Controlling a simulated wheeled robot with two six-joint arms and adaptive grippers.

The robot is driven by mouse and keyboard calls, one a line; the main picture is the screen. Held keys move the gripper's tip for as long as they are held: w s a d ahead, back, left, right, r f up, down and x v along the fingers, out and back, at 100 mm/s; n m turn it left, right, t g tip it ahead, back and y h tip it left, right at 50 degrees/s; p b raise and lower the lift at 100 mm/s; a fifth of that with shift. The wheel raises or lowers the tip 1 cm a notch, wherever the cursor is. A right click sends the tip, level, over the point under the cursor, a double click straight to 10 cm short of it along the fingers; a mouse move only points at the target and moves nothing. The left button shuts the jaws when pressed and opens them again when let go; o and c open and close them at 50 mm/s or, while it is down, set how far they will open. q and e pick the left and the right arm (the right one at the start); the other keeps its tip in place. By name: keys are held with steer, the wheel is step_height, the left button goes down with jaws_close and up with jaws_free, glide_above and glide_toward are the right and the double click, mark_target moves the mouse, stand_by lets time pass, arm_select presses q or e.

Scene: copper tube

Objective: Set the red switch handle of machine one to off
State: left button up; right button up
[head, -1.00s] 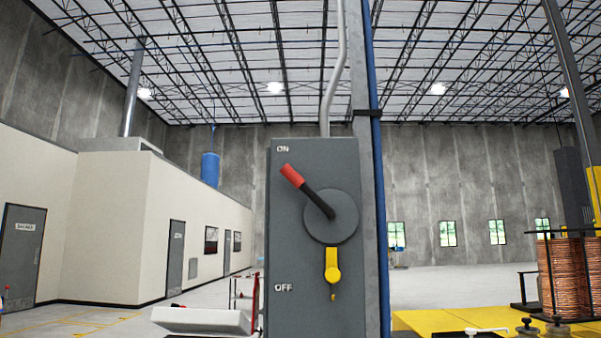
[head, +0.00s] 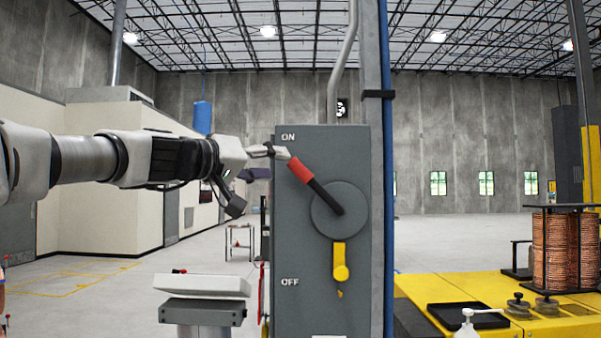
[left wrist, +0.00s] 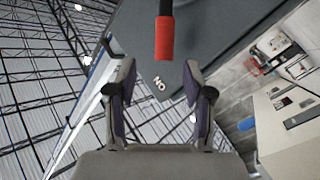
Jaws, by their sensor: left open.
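The grey switch box (head: 315,265) stands in the middle of the head view, marked ON at the top and OFF lower down. Its handle has a red grip (head: 300,169) on a black lever and points up and left, toward ON. My left gripper (head: 272,162) has its fingers at the box's upper left edge, close beside the red grip. In the left wrist view, the open left gripper (left wrist: 158,70) has empty space between its fingers. The red grip (left wrist: 164,38) lies just beyond the fingertips, roughly centred between them. My right gripper is not in view.
A yellow latch (head: 340,262) hangs below the handle's round hub. A conduit and a blue pipe (head: 388,170) run beside the box. A yellow table (head: 480,290) with copper coils (head: 555,250) stands at right. A grey-white stand (head: 202,285) is at lower left.

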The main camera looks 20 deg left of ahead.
mark_target(294, 169)
arm_select(q)
steer(key=p+x, duration=0.1)
steer(key=x, duration=0.1)
steer(key=p+x, duration=0.2)
steer(key=x, duration=0.1)
steer(key=p+x, duration=0.2)
steer(key=x, duration=0.1)
steer(key=shift+w+f, duration=0.15)
steer(key=shift+f, duration=0.1)
steer(key=shift+w+f, duration=0.1)
steer(key=shift+w, duration=0.05)
jaws_close()
